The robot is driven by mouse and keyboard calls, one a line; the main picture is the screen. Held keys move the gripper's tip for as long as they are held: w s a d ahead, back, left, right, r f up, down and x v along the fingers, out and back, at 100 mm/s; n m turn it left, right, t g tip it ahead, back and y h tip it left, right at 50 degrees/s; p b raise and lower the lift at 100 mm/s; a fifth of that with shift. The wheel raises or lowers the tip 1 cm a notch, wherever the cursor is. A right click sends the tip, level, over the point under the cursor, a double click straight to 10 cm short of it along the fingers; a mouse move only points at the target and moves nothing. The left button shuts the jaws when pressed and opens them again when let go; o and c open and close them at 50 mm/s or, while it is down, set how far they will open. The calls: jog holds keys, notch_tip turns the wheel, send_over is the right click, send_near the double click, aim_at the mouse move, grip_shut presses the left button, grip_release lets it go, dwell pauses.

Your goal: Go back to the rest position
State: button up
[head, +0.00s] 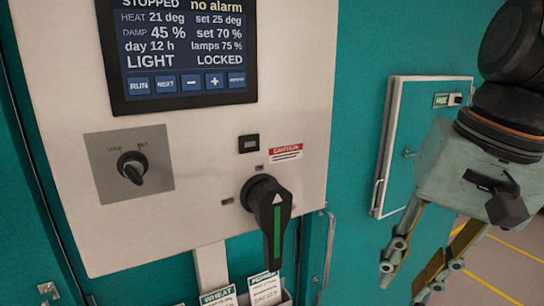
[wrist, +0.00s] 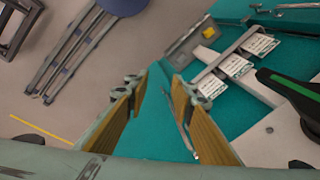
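My gripper (head: 408,284) hangs at the right of the head view, fingers pointing down, with the teal chamber door behind it. In the wrist view my gripper (wrist: 153,95) shows two fingers with tan pads spread apart and nothing between them. It is apart from the black rotary handle (head: 268,213), which has a green stripe and stands to its left on the white panel. The handle also shows at the right edge of the wrist view (wrist: 292,92). No rest position marker shows.
The control panel (head: 215,225) carries a screen (head: 184,50) reading STOPPED and LOCKED, and a small selector knob (head: 132,168). Label cards (head: 264,289) sit below. A small teal door (head: 425,140) is behind my arm.

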jog(key=s+f+n+t+h+b, duration=0.1)
jog(key=s+f+n+t+b, duration=0.1)
jog(key=s, duration=0.6)
jog(key=shift+s+f+n+h+b, duration=0.35)
jog(key=shift+f+n+b, duration=0.3)
jog(key=shift+n, duration=0.75)
